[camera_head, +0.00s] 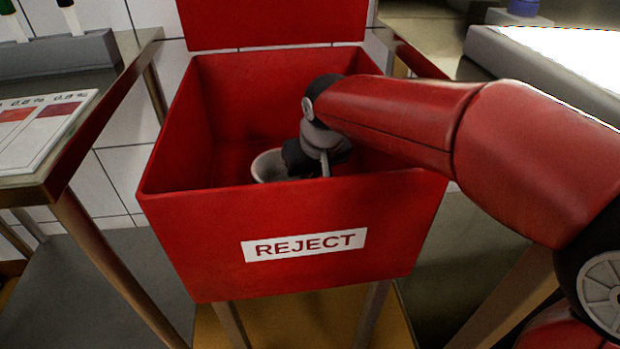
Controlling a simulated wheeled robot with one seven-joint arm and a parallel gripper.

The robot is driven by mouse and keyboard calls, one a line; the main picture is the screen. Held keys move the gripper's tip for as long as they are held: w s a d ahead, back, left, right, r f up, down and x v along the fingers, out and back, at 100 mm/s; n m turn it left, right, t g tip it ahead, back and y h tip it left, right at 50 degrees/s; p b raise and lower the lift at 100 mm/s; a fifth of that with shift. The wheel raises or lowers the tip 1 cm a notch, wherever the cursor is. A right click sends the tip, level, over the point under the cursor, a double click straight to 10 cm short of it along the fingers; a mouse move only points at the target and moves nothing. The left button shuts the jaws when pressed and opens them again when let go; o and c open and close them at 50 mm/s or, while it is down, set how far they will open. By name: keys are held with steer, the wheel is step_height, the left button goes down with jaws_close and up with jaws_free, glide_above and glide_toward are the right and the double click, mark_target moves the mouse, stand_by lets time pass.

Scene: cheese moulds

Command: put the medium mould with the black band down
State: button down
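A red bin (205,230) labelled REJECT stands on legs in the middle of the view. My red arm reaches in from the right, and my gripper (300,165) is down inside the bin, partly hidden by the arm's end and the front wall. A pale round mould (264,166) shows at the gripper's left side, inside the bin. Only part of its rim and wall is visible. No black band can be told apart from the dark gripper parts. Whether the fingers are closed on the mould cannot be seen.
A table (75,150) with a printed chart (45,120) and a grey rack (60,55) stands on the left. The bin's raised red back panel (270,22) stands behind it. A counter with a grey-edged bright panel (570,65) is at the right.

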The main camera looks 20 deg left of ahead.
steer(key=shift+f, duration=0.45)
steer(key=shift+f, duration=0.15)
steer(key=c, duration=1.6)
jaws_free()
steer(key=shift+o, duration=0.2)
steer(key=shift+r, duration=0.5)
steer(key=p+v, duration=0.1)
steer(key=v, duration=1)
steer(key=shift+s+p, duration=0.2)
steer(key=shift+p, duration=0.2)
